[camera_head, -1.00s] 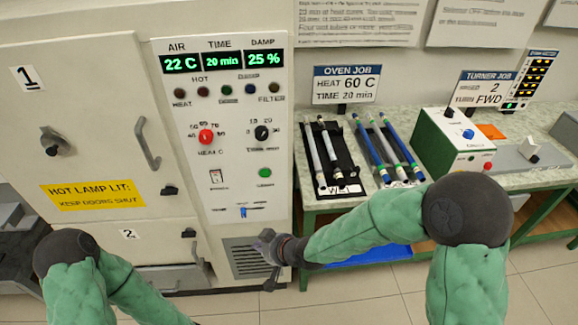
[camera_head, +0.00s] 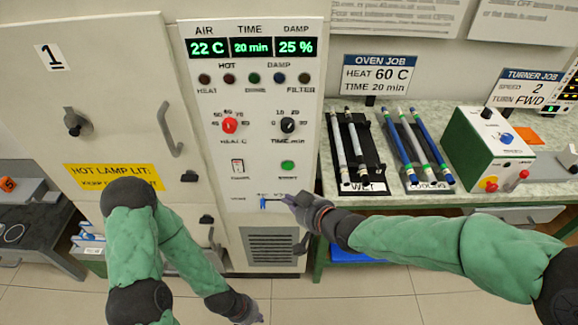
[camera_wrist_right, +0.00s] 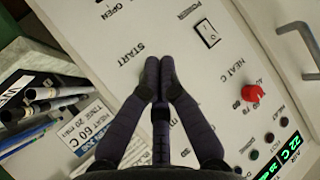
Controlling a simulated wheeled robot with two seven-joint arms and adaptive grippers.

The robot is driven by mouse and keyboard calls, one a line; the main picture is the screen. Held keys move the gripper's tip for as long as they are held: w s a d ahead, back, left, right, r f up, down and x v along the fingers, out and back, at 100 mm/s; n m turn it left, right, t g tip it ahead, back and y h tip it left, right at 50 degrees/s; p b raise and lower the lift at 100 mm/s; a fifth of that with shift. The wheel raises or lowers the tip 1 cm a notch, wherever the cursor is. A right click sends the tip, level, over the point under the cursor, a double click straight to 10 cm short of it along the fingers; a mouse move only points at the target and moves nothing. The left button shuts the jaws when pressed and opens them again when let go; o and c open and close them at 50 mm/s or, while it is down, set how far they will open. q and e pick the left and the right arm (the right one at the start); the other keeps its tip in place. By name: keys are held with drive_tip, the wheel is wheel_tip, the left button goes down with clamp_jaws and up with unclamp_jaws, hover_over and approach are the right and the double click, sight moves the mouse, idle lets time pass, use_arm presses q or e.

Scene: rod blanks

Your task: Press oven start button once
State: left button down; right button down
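The oven panel (camera_head: 252,140) carries a green START button (camera_head: 287,166), a white power rocker switch (camera_head: 238,167), a red HEAT knob (camera_head: 229,125) and a black TIME knob (camera_head: 287,125). My right gripper (camera_head: 287,199) is in front of the panel, just below the START button and beside the blue slider (camera_head: 263,203). In the right wrist view my gripper (camera_wrist_right: 160,66) has its fingertips together with nothing between them. It points at the panel by the START label; the button is hidden there. My left gripper (camera_head: 252,313) hangs low at the bottom edge; its fingers are unclear.
The displays read 22 C, 20 min and 25%. A closed oven door with a handle (camera_head: 170,132) is left of the panel. A rack of rods (camera_head: 374,180) and a green-sided turner box (camera_head: 480,150) stand on the bench at right. Open floor lies below.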

sight(288, 166)
drive_tip(key=shift+w+p, duration=1.45)
drive_tip(key=shift+w, duration=2.9)
drive_tip(key=shift+w+p, duration=0.3)
drive_tip(key=shift+w, duration=0.15)
drive_tip(key=shift+w, duration=0.35)
drive_tip(key=shift+s, duration=0.8)
